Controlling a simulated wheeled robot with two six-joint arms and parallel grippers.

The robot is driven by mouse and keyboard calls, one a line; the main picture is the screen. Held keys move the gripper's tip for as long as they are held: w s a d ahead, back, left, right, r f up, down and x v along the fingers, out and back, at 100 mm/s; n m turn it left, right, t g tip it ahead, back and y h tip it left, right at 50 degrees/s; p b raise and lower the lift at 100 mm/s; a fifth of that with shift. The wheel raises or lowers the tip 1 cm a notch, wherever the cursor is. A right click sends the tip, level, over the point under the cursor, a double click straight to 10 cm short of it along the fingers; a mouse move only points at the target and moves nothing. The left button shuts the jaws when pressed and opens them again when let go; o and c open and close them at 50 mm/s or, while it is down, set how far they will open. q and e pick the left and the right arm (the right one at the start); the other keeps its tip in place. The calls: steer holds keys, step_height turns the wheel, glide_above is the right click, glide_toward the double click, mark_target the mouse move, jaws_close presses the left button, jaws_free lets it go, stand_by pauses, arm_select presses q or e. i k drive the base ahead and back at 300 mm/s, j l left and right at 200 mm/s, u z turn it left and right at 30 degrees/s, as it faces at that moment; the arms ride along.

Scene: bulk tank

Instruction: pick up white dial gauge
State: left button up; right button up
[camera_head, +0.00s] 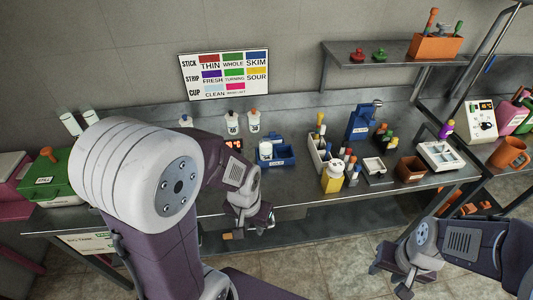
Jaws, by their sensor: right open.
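I cannot surely pick out the white dial gauge at this size. A small white rounded piece (337,166) with dark marks shows at the top of a yellow container (332,182) on the steel bench, right of centre. Another small white item (265,149) stands in a blue tray (281,155). My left gripper (250,231) is in front of the bench edge, left of the yellow container and apart from it. A small orange-tan piece shows at its tip; whether it is held is unclear. My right gripper (389,281) is open and empty, low at the right, below the bench.
A divided caddy (316,158), a blue holder (361,125), a white tray (374,169) and a brown box (409,168) crowd the bench. A shelf (390,53) hangs above. A green box (58,177) stands at left. The bench front near centre is fairly clear.

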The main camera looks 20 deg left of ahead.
mark_target(335, 168)
steer(key=i+j+z, duration=0.1)
steer(key=z, duration=0.3)
steer(key=i+j+z, duration=0.15)
steer(key=z, duration=0.3)
steer(key=i+j+z, duration=0.15)
steer(key=z, duration=0.25)
